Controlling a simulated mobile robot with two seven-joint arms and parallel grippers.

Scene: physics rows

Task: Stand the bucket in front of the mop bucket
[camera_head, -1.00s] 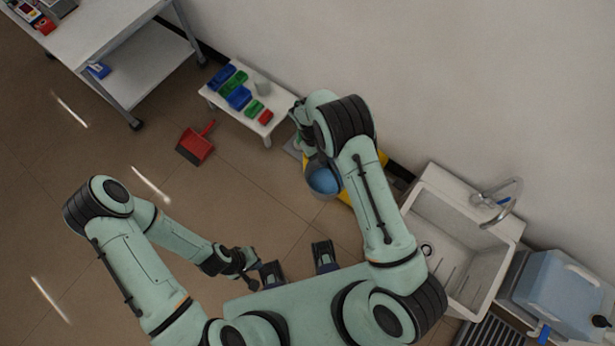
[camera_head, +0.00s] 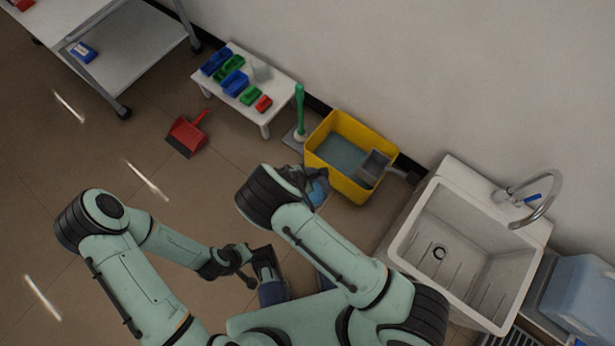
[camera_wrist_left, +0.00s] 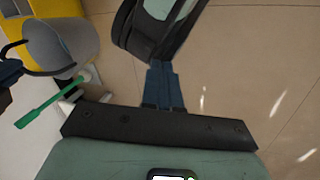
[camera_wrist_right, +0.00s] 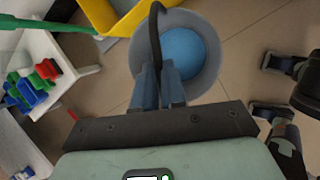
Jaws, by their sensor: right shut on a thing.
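The yellow mop bucket (camera_head: 322,137), with a grey wringer (camera_head: 373,167), stands on the floor by the wall. The grey bucket (camera_head: 321,199), blue inside, is just on my side of it, partly hidden by my right arm. In the right wrist view the bucket (camera_wrist_right: 207,80) hangs below the right gripper (camera_wrist_right: 160,72), which is shut on its dark handle (camera_wrist_right: 155,30). Whether its base touches the floor is hidden. It also shows in the left wrist view (camera_wrist_left: 45,45). My left gripper (camera_wrist_left: 162,68) is shut and empty, low near my base, apart from both buckets.
A low white table (camera_head: 275,88) with blue, green and red bins stands left of the mop bucket, a green-handled brush (camera_head: 300,100) between them. A sink (camera_head: 405,235) is at the right. A red dustpan (camera_head: 184,138) lies on the floor; floor around it is clear.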

